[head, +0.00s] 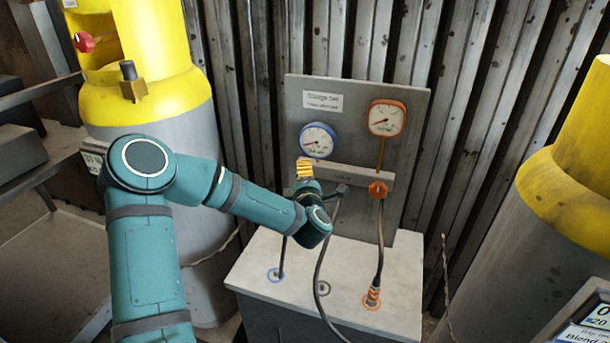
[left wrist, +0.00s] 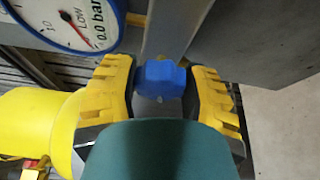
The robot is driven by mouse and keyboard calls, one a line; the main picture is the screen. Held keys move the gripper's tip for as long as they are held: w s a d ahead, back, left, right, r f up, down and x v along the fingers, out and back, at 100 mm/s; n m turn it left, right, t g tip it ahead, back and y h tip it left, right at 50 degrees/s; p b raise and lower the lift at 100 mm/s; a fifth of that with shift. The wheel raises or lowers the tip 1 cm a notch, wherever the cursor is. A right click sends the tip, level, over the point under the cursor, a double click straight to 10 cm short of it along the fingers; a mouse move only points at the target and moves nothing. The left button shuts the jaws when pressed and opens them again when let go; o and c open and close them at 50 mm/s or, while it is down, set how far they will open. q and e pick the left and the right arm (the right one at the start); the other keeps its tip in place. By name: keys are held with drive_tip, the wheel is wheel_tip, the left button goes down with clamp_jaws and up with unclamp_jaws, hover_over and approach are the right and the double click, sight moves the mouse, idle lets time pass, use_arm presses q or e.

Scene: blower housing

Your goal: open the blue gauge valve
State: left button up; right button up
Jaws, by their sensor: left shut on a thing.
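The blue-rimmed gauge (head: 317,141) is on the left of the grey upright panel (head: 340,95). Its face also shows at the top left of the left wrist view (left wrist: 75,20), reading 0.0 bar with a red needle near "Low". The blue valve knob (left wrist: 161,80) sits between the yellow fingers of my left gripper (left wrist: 163,92), which is shut on it. In the head view the left gripper (head: 304,169) is just below the blue gauge, and the knob is hidden behind it. My right gripper is not in view.
An orange gauge (head: 386,118) and orange valve knob (head: 378,189) are to the right on the panel. A dark hose (head: 319,265) hangs close to my left wrist. Yellow-topped cylinders stand left (head: 165,110) and right (head: 570,190). The pale bench top (head: 255,265) has bare room in front.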

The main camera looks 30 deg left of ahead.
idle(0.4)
use_arm(q)
drive_tip(key=o, duration=1.2)
drive_tip(key=shift+s, duration=0.1)
drive_tip(key=v, duration=1.2)
drive_tip(key=shift+r, duration=0.1)
